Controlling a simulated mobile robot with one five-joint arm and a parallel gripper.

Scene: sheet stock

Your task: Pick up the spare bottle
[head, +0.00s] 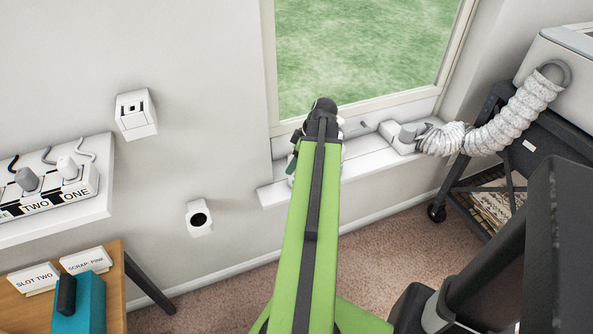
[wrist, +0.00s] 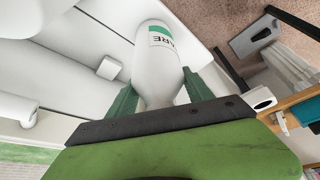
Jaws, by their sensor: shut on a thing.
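The spare bottle (wrist: 156,58) is white with a green band and dark letters ending in "ARE". It fills the middle of the wrist view. My gripper (wrist: 158,94) is shut on it, with one green finger on each side of the bottle. In the head view my green arm reaches toward the windowsill (head: 373,165) and hides the bottle almost wholly. I cannot tell whether the bottle touches the sill or is held above it.
A ribbed white hose (head: 505,119) with a grey-white end piece (head: 404,138) lies along the right of the sill. A black cart (head: 478,170) stands at the right. At the left are a wall shelf (head: 60,212) and a wooden table (head: 112,270) with a teal block (head: 88,306).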

